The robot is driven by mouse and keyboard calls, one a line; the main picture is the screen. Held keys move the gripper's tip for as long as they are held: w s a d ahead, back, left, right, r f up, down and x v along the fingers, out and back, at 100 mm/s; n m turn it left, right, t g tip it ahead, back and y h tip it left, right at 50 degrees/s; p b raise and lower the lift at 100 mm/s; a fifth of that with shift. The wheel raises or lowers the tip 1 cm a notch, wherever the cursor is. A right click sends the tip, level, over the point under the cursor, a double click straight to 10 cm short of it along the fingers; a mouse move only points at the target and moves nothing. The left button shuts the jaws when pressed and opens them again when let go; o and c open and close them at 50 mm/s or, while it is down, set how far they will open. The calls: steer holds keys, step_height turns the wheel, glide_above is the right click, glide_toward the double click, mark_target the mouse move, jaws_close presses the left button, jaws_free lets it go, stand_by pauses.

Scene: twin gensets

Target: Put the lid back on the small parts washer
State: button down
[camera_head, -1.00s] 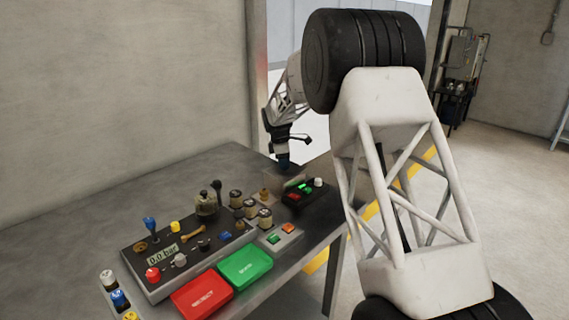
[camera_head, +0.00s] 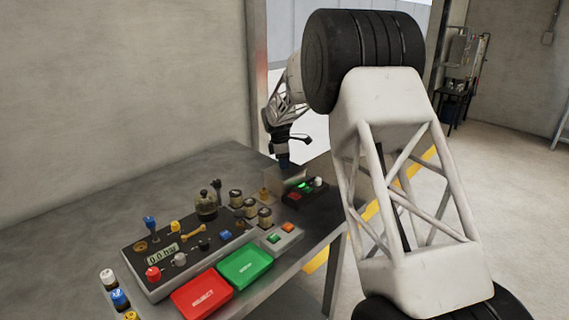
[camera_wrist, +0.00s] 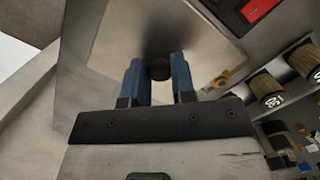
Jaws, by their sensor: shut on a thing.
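My gripper (camera_head: 284,162) is at the far right end of the bench, pointing down. In the wrist view its two blue fingers (camera_wrist: 160,80) are shut on a dark round knob (camera_wrist: 159,69) of the lid, a smooth grey plate (camera_wrist: 115,42). In the head view a pale, see-through box shape (camera_head: 282,183), seemingly the small parts washer, stands beneath the gripper. It is small and partly blurred there, so I cannot tell whether the lid touches its rim.
A black control box (camera_head: 305,190) with green and red buttons stands just right of the gripper. A panel (camera_head: 185,250) with knobs and several jars (camera_head: 250,208) lie nearer. Red (camera_head: 202,294) and green (camera_head: 245,268) trays sit at the front edge. The bench's back left is clear.

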stand_by(0.4)
steer(key=shift+c, duration=1.9)
jaws_free()
steer(key=shift+r, duration=0.15)
steer(key=shift+r, duration=3.3)
jaws_close()
